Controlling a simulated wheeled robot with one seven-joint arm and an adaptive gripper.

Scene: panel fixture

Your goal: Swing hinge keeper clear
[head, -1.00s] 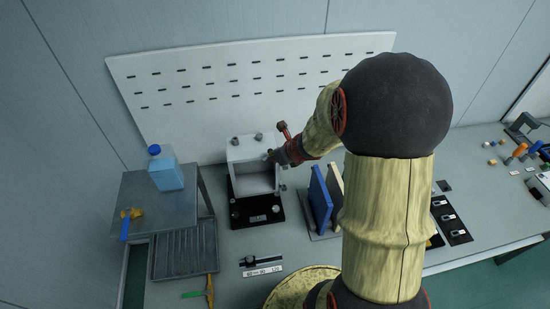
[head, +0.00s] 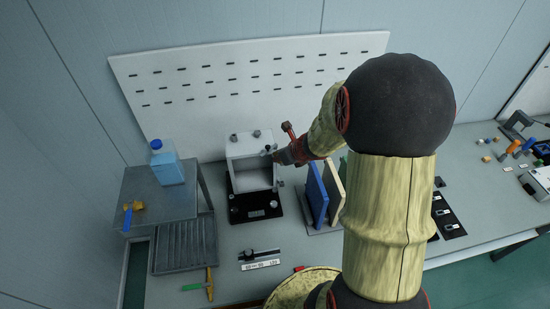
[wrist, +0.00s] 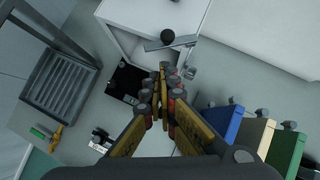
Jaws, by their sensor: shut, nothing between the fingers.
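The white open-fronted panel box (head: 236,150) stands on a black base (head: 240,212) against the back wall, with several grey knobs around its frame. In the wrist view, a flat grey bar, apparently the hinge keeper (wrist: 172,43), crosses the box's edge near a black round knob (wrist: 167,36). My gripper (head: 277,157) is at the box's right edge. In the wrist view its fingertips (wrist: 165,76) are together and empty, just below the bar; I cannot tell whether they touch it. The gripper and forearm hide part of the box's right side.
Upright blue and cream panels (head: 317,195) stand close right of the box. A grey side table with a blue bottle (head: 167,165) and a ribbed tray (head: 184,246) are at the left. A small gauge (head: 259,255) lies in front. Bench between is clear.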

